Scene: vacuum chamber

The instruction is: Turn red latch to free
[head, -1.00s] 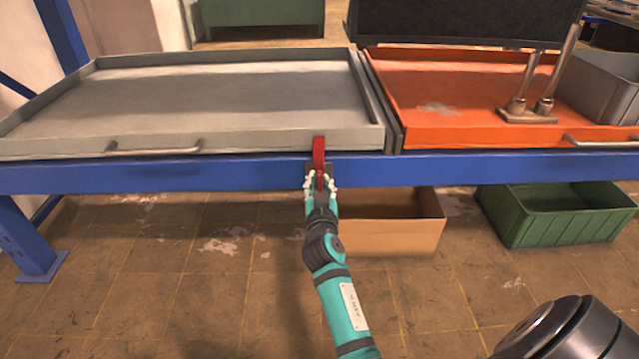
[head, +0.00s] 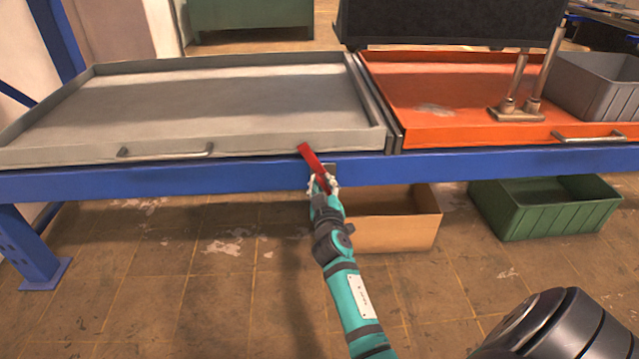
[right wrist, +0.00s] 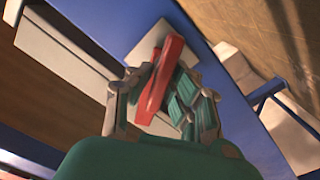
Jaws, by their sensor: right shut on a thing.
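The red latch (head: 311,160) sits on the front of the blue beam, at the right end of the grey tray (head: 220,150). It tilts, with its upper end leaning left over the tray's front wall. My right gripper (head: 322,183) is at the latch's lower part. In the right wrist view the red latch (right wrist: 160,75) lies between the two fingers of my right gripper (right wrist: 163,100), which is shut on it. A pale mounting plate (right wrist: 150,45) shows behind the latch. My left gripper is in neither view.
The blue beam (head: 150,179) runs along the front. An orange tray (head: 450,133) with a metal post stand and a grey bin (head: 600,85) is at right. A cardboard box (head: 400,220) and a green crate (head: 550,215) stand on the floor below.

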